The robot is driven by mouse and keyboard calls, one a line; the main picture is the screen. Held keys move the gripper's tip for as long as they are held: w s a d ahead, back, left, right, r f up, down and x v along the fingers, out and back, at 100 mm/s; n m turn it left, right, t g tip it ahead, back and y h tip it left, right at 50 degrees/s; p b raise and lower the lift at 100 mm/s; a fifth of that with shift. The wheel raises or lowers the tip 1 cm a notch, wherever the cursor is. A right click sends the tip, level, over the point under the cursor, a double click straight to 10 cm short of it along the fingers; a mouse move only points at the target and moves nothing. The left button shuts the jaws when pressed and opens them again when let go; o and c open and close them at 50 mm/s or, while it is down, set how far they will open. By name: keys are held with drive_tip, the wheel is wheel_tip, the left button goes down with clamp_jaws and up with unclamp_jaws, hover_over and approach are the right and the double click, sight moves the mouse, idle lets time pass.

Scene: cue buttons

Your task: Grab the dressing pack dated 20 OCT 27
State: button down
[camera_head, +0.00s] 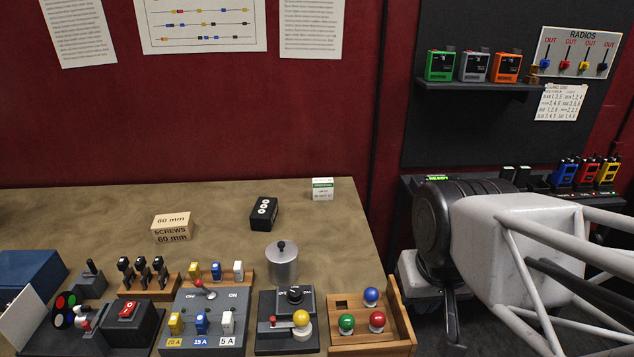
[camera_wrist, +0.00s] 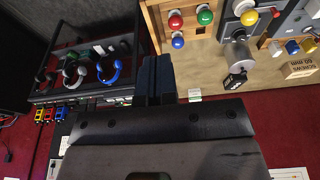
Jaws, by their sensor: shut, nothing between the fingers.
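A small white box with a green band (camera_head: 322,189) stands upright at the back right of the tan table. It looks like a dressing pack, but its print is too small to read surely. It also shows in the wrist view as a small pale box (camera_wrist: 194,95), just right of my gripper and partly hidden by the gripper body. My gripper (camera_wrist: 158,58) is shut and empty, its dark fingers side by side and apart from the box. In the head view my arm is at the right, off the table's right edge; the fingers cannot be made out clearly there.
A black box (camera_head: 264,213) and a 60 mm screws box (camera_head: 172,227) stand left of the white box. A metal cylinder (camera_head: 282,264) and several button and switch panels fill the front. A shelf with radios (camera_head: 478,86) hangs at right. The table around the white box is clear.

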drive_tip(key=c, duration=0.6)
unclamp_jaws()
drive_tip(key=w, duration=0.1)
drive_tip(key=m+g+y, duration=0.3)
drive_tip(key=m+y, duration=0.7)
drive_tip(key=m, duration=0.3)
hover_over(328, 179)
drive_tip(key=s+d, duration=0.3)
drive_tip(key=s, duration=1.3)
wheel_tip(328, 179, down, 5)
drive_tip(key=w+f+m+y, duration=0.1)
drive_tip(key=w+f, duration=0.2)
drive_tip(key=w, duration=0.2)
drive_tip(key=w+d+f+m+y, duration=0.1)
drive_tip(key=w+f+m, duration=0.1)
drive_tip(key=w+f, duration=0.2)
drive_tip(key=w+d+f+m+y, duration=0.1)
drive_tip(key=w+f+m, duration=0.1)
drive_tip(key=w+f, duration=0.2)
drive_tip(key=shift+w+d+t+y, duration=0.15)
drive_tip(key=shift+w+t+y, duration=0.2)
drive_tip(key=shift+w, duration=1.05)
